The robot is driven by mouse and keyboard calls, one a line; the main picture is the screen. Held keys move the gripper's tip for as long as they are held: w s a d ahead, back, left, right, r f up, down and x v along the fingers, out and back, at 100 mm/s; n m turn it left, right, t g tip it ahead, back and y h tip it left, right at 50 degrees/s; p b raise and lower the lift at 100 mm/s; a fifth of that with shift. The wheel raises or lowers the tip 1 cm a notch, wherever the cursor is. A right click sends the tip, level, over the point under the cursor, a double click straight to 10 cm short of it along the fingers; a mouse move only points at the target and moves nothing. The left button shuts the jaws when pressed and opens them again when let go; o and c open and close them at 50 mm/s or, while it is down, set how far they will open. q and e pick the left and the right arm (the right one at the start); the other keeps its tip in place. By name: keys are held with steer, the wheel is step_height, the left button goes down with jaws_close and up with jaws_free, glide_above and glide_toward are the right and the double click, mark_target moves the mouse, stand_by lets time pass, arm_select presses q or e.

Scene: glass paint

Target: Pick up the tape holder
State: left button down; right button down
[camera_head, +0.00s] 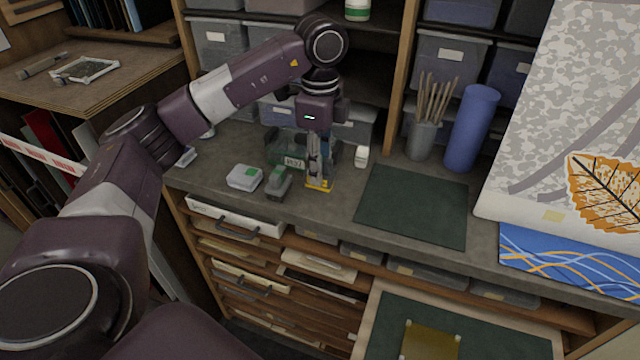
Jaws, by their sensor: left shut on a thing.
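My left gripper (319,176) points down at the grey worktop, left of the dark green mat. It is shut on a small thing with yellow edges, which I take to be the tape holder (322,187). The fingers hide most of it, and I cannot tell whether it still touches the worktop. My right gripper is not in view.
A dark grey-green device (278,183) and a white box with a green label (244,177) stand close left. A small white bottle (361,156) stands close right. The green mat (413,205) is bare. A brush cup (421,140) and blue roll (472,128) stand behind.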

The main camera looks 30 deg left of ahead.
arm_select(q)
step_height(320, 180, up, 15)
steer(key=p, duration=0.1)
steer(key=shift+f+p, duration=0.2)
steer(key=shift+p, duration=0.2)
steer(key=c, duration=2.1)
jaws_free()
steer(key=c, duration=0.4)
steer(key=shift+f, duration=0.1)
steer(key=shift+c, duration=0.2)
